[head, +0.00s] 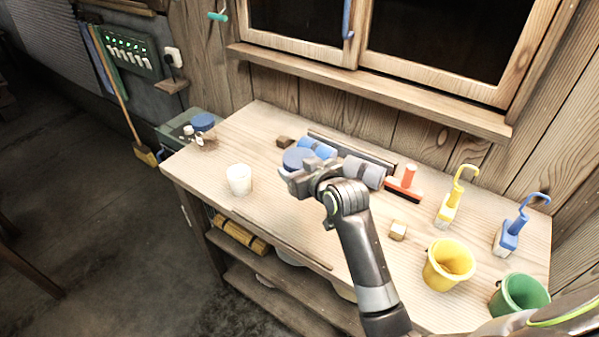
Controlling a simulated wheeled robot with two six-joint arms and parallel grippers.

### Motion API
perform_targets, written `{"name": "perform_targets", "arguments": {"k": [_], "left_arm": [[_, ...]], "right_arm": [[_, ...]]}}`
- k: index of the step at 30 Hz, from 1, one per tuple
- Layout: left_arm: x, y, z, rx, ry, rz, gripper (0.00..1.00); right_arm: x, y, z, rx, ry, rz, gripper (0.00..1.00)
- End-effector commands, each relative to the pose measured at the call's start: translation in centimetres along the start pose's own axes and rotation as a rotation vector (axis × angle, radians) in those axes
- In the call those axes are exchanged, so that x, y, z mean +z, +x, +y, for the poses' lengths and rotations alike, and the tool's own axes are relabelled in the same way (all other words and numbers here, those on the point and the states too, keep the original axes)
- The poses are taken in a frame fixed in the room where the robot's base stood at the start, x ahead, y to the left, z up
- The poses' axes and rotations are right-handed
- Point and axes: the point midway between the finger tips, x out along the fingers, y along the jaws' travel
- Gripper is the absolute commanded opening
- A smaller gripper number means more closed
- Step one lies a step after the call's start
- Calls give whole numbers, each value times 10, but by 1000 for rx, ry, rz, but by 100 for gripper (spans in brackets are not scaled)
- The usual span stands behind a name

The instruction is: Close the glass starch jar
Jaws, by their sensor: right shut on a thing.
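The open glass jar (239,180) with white contents stands upright at the left front of the workbench. A round blue lid (297,158) is at my right gripper (291,175), to the right of the jar and apart from it. The gripper is shut on the lid; the fingers and wrist hide part of the grip. Whether the lid is clear of the bench is hard to tell. My left gripper is out of view.
Blue and grey rolls (365,172) lie behind my right gripper. A red tool (404,184), yellow brush (449,205), blue brush (511,235), yellow bucket (448,264) and green bucket (518,294) stand to the right. The bench between jar and gripper is clear.

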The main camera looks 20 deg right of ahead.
Motion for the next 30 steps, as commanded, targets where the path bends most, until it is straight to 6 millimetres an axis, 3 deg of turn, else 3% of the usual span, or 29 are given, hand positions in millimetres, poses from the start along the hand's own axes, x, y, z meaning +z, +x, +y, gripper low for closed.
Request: {"name": "perform_targets", "arguments": {"k": [4,5,14,23,30], "left_arm": [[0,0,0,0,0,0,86],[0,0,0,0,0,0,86],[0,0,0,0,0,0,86],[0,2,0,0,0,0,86],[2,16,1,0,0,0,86]], "right_arm": [[-1,0,0,0,0,3,33],[-1,0,0,0,0,3,58],[-1,0,0,0,0,3,21],[-6,-3,0,3,-3,6,21],[-44,-37,0,47,-13,10,21]]}}
